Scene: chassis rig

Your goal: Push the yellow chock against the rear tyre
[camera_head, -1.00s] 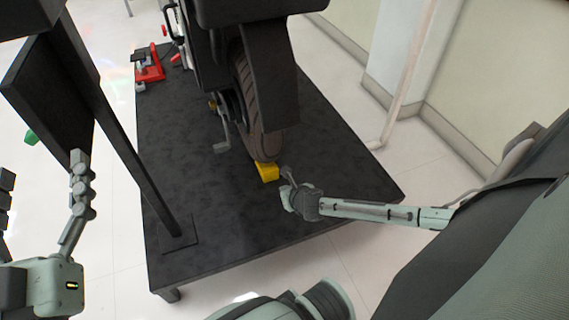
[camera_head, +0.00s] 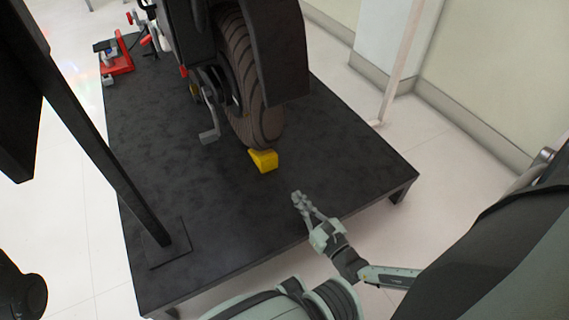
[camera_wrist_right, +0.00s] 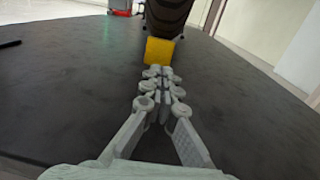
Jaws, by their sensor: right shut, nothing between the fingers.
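The yellow chock (camera_head: 264,160) sits on the dark platform (camera_head: 200,215) at the foot of the rear tyre (camera_head: 252,85). In the head view its far side meets the tyre's lower edge; I cannot tell whether they touch. My right gripper (camera_head: 298,198) is shut and empty, on the near side of the chock with a gap of bare platform between them. In the right wrist view, the fingertips (camera_wrist_right: 160,72) point at the chock (camera_wrist_right: 160,51), with the tyre (camera_wrist_right: 168,18) behind it. My left gripper is out of view.
A black post (camera_head: 105,150) on a flat foot stands at the left of the platform. A red tool (camera_head: 115,62) lies at the far left corner. A pedal-like lever (camera_head: 208,125) hangs left of the tyre. The platform around the chock is clear.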

